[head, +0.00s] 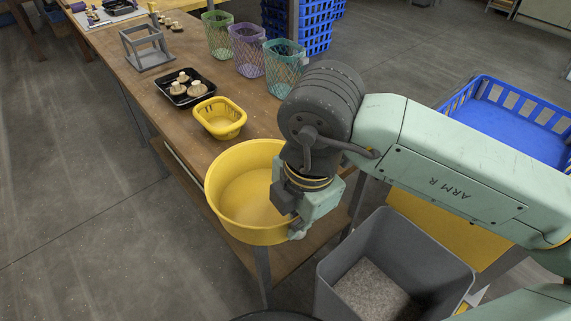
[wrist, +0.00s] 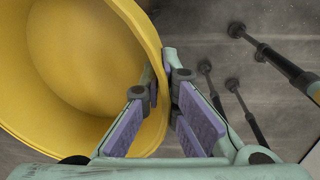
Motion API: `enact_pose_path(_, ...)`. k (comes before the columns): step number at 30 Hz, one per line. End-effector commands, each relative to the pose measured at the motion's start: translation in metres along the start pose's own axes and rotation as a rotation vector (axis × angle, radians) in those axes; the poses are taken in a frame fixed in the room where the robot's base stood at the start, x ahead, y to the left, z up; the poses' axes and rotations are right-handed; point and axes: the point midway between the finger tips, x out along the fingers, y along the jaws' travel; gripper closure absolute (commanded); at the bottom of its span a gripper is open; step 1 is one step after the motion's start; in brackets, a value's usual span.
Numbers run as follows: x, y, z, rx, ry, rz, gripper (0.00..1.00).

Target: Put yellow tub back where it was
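The yellow tub (head: 232,205) is a wide, round, empty basin in the head view, at the near end of the wooden table. It looks upright there, and I cannot tell whether it rests on the table or hangs just above it. In the wrist view the tub (wrist: 75,60) fills the upper left. My gripper (wrist: 164,85) straddles its rim, one finger inside the wall and one outside, with the wall pinched between them. In the head view my gripper (head: 297,222) is at the tub's right side and hides part of it.
The wooden table (head: 185,130) carries a yellow basket (head: 220,131), a black tray (head: 173,97) with mushrooms, a grey stand (head: 147,62) and mesh bins (head: 283,85). A grey bin (head: 335,262) with pale contents stands right of the tub, and a blue crate (head: 470,115) farther right.

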Motion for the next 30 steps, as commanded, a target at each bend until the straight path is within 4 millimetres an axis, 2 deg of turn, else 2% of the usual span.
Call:
enact_pose_path(1, -0.010, 0.007, 0.003, -0.002, 0.005, -0.001, 1.00)
enact_pose_path(2, -0.009, 0.011, 0.005, -0.003, 0.004, -0.003, 1.00)
enact_pose_path(4, 0.002, 0.025, 0.014, -0.005, 0.005, -0.001, 1.00)
enact_pose_path(9, 0.011, 0.062, 0.039, -0.003, 0.004, -0.001, 1.00)
enact_pose_path(15, 0.019, 0.093, 0.060, -0.003, 0.002, -0.001, 1.00)
enact_pose_path(20, 0.026, 0.099, 0.065, -0.003, 0.002, -0.001, 1.00)
enact_pose_path(26, 0.052, 0.095, 0.065, -0.004, 0.003, -0.002, 1.00)
enact_pose_path(30, 0.058, 0.095, 0.065, -0.004, 0.000, -0.001, 1.00)
